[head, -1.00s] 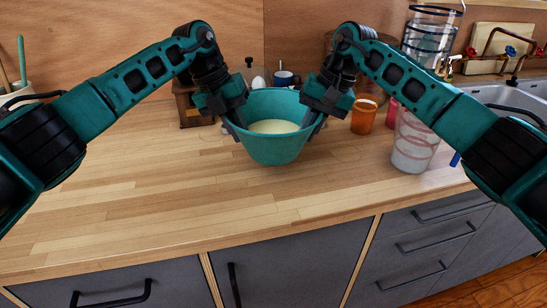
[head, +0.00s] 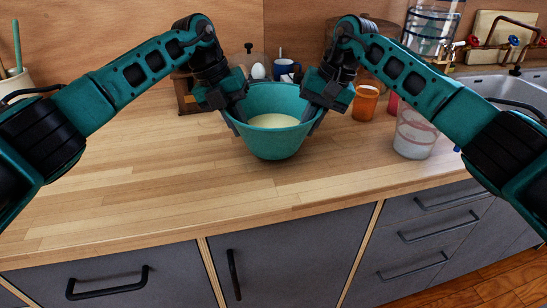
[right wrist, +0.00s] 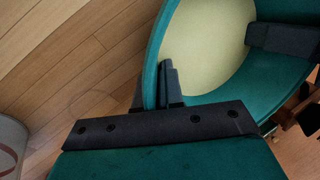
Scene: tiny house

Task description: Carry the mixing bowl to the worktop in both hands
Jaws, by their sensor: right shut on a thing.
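The mixing bowl (head: 272,146) is teal with pale yellow contents and sits about level over the wooden worktop (head: 130,170) in the head view. Whether its base touches the wood I cannot tell. My left gripper (head: 236,121) is shut on the bowl's left rim, and my right gripper (head: 315,119) is shut on its right rim. In the right wrist view, one finger of my right gripper (right wrist: 158,88) is inside the bowl (right wrist: 152,60) and the other is outside the wall. My left gripper (right wrist: 280,38) shows at the opposite rim.
Behind the bowl stand a white egg-shaped thing (head: 258,71) and a blue mug (head: 284,68). To the right are an orange cup (head: 365,103), a clear tumbler (head: 412,140) and the sink (head: 518,90). The worktop at left and in front is clear.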

